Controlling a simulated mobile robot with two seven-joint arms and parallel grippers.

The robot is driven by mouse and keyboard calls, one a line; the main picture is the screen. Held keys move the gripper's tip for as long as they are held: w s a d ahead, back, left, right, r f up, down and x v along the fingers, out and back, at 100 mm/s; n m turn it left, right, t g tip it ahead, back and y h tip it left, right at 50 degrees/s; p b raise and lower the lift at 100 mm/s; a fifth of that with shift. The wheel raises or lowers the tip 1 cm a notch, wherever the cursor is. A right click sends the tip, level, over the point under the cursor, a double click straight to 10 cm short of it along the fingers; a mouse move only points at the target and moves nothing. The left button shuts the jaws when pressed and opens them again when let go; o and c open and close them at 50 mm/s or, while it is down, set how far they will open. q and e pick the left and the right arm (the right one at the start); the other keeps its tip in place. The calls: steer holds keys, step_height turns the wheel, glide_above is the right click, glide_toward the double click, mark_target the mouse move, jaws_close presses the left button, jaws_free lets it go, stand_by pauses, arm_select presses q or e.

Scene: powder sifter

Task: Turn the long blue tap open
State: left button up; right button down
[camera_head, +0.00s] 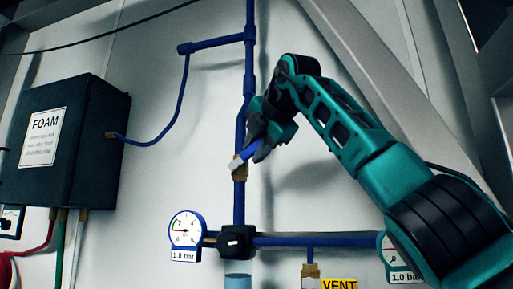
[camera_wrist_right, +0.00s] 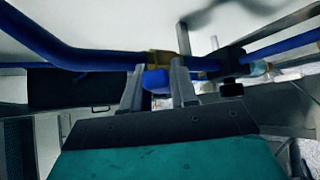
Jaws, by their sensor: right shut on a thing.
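The long blue tap (camera_head: 246,154) is a blue lever with a pale end, at a brass valve body (camera_head: 239,172) on the vertical blue pipe. The lever slants across the pipe, up to the right. My right gripper (camera_head: 260,147) is shut on the lever, just right of the pipe. In the right wrist view, the blue lever (camera_wrist_right: 156,80) sits between the two fingers (camera_wrist_right: 158,92), with the brass body (camera_wrist_right: 162,57) right behind it. My left gripper is in neither view.
A dark box labelled FOAM (camera_head: 62,140) hangs on the left. Below the valve are a gauge (camera_head: 186,231), a black fitting with a knob (camera_head: 236,242) and a horizontal blue pipe (camera_head: 330,241). A VENT label (camera_head: 339,284) shows at the bottom. A diagonal beam (camera_head: 350,55) crosses behind my arm.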

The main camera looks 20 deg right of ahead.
steer(key=c, duration=1)
jaws_free()
steer(key=shift+o, duration=0.2)
steer(key=b+v, duration=0.2)
steer(key=v, duration=1.1)
steer(key=shift+w, duration=0.1)
steer(key=shift+c, duration=0.3)
